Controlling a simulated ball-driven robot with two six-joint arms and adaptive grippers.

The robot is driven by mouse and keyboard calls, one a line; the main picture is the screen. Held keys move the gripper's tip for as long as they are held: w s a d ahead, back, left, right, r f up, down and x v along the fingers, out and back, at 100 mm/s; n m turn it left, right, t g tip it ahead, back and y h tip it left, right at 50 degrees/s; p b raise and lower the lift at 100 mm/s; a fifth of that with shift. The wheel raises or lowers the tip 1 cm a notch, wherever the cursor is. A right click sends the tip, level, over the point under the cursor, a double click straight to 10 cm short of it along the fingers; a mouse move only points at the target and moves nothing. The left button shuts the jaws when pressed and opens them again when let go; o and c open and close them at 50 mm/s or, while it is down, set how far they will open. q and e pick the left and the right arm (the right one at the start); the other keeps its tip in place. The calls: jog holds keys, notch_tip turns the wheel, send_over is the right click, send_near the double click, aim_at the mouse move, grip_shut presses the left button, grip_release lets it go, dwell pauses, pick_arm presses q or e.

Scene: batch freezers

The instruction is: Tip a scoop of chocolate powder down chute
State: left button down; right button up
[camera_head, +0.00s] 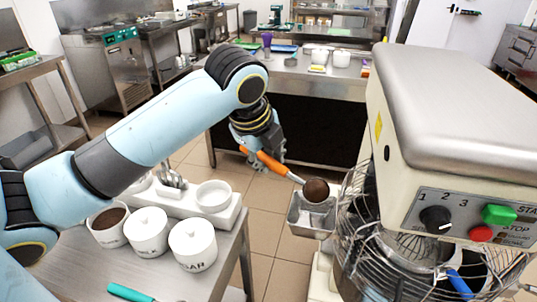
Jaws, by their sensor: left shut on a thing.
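My left gripper (262,152) is shut on the orange handle of a scoop (273,163). The scoop's round bowl holds a mound of dark brown chocolate powder (316,189). The bowl is above the open metal chute (307,217), near its upper edge; I cannot tell if they touch. The chute sits at the wire guard of the mixer (455,110). An open white canister with brown powder (108,220) stands on the left table. My right gripper is not in view.
Two lidded white canisters (193,245) and a white holder with utensils (190,205) stand on the left table, with a teal-handled tool (130,292) in front. The mixer's wire guard (350,235) is close to the chute. A steel table (320,85) stands behind.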

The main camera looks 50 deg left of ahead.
pick_arm(q)
jog(key=t+b, duration=0.3)
jog(key=b, duration=0.1)
jog(key=s+f+t+b, duration=0.1)
jog(key=t+b, duration=0.3)
jog(key=b, duration=0.1)
jog(key=s+f+n+t+y+b, duration=0.1)
jog(key=t+b, duration=0.3)
jog(key=b, duration=0.1)
dwell(1.0)
jog(key=shift+f, duration=0.1)
dwell(0.3)
